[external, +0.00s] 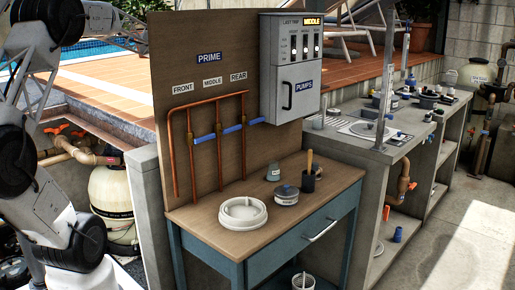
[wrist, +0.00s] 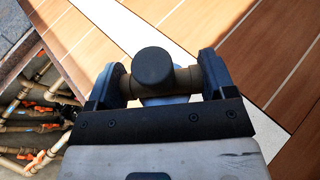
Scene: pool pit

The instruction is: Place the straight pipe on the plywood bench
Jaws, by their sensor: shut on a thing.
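In the wrist view my gripper (wrist: 158,78) is shut on a tan pipe piece (wrist: 182,82), which lies crosswise between its two dark fingers. A round dark cap covers the middle of this piece, and a pale blue part shows below it. I cannot tell whether this is the straight pipe; no separate loose straight pipe is clear. The plywood bench (external: 210,216), with a wooden top and blue-grey frame, stands in the middle of the external view. My gripper is outside the external view, where only my arm links show at the left.
On the bench are a white ring-shaped dish (external: 242,213), a grey tin (external: 285,196), a small jar (external: 273,172) and a dark cup with a wooden handle (external: 310,180). A copper-pipe panel (external: 220,90) rises behind. The bench's front left and right front are bare.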

